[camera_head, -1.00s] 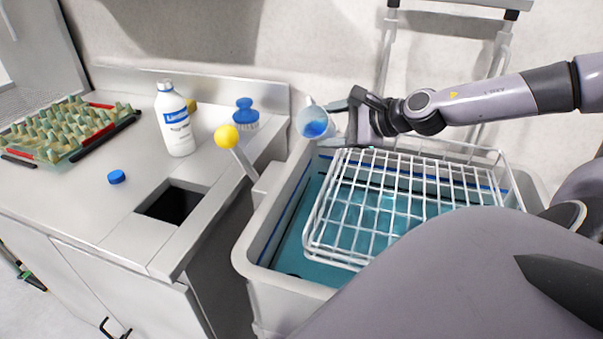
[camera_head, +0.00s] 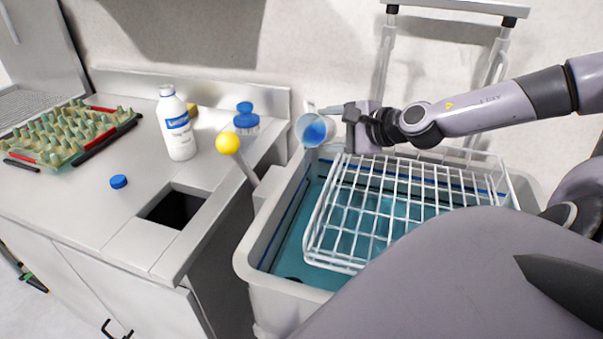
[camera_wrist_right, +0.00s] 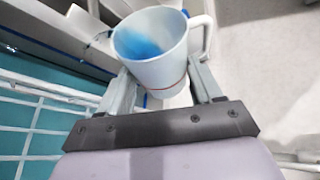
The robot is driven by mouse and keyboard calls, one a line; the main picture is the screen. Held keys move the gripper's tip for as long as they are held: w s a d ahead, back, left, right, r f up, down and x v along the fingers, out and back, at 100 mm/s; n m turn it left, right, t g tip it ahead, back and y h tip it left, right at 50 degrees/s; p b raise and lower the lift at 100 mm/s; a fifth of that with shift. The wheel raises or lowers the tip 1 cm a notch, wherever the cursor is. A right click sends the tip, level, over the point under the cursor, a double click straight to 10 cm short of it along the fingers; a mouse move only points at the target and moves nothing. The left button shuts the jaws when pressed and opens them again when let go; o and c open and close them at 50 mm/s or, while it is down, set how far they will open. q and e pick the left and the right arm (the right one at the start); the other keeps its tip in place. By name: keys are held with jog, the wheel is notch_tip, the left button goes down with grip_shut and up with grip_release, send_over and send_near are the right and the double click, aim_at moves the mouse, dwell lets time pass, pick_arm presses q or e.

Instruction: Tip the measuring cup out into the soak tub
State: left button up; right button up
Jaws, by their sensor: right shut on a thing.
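The measuring cup (camera_head: 311,131) is whitish with blue liquid inside, and it is tilted over the back left corner of the soak tub. My right gripper (camera_head: 340,120) is shut on it; the right wrist view shows the cup (camera_wrist_right: 155,68) between the two fingers (camera_wrist_right: 160,92), its handle to the right. The grey soak tub (camera_head: 262,225) holds teal liquid (camera_head: 292,246). I cannot tell whether liquid is leaving the cup. My left gripper is not in view.
A white wire basket (camera_head: 335,262) sits in the tub. A yellow ball-topped lever (camera_head: 228,143) stands by the tub's left edge. The counter holds a white bottle (camera_head: 176,128), blue cap (camera_head: 118,181), blue-topped brush (camera_head: 245,118) and egg tray (camera_head: 62,150). The counter has a dark square opening (camera_head: 173,208).

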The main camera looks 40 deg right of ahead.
jog(key=shift+a+f+n+h, duration=0.2)
jog(key=shift+n+h, duration=0.1)
jog(key=shift+n, duration=0.1)
jog(key=shift+b, duration=0.35)
jog(key=shift+d+f, duration=0.1)
jog(key=shift+d, duration=0.1)
jog(key=shift+s+a+r+n+t, duration=0.2)
jog(key=shift+a+n+t, duration=0.1)
jog(key=shift+n+t, duration=0.15)
jog(key=shift+r+n+h, duration=0.15)
jog(key=shift+n+h, duration=0.1)
jog(key=shift+h, duration=0.05)
dwell(0.4)
jog(key=shift+f+n+t+h+b, duration=0.4)
jog(key=shift+n+b, duration=0.2)
jog(key=shift+b, duration=0.8)
jog(key=shift+a, duration=0.15)
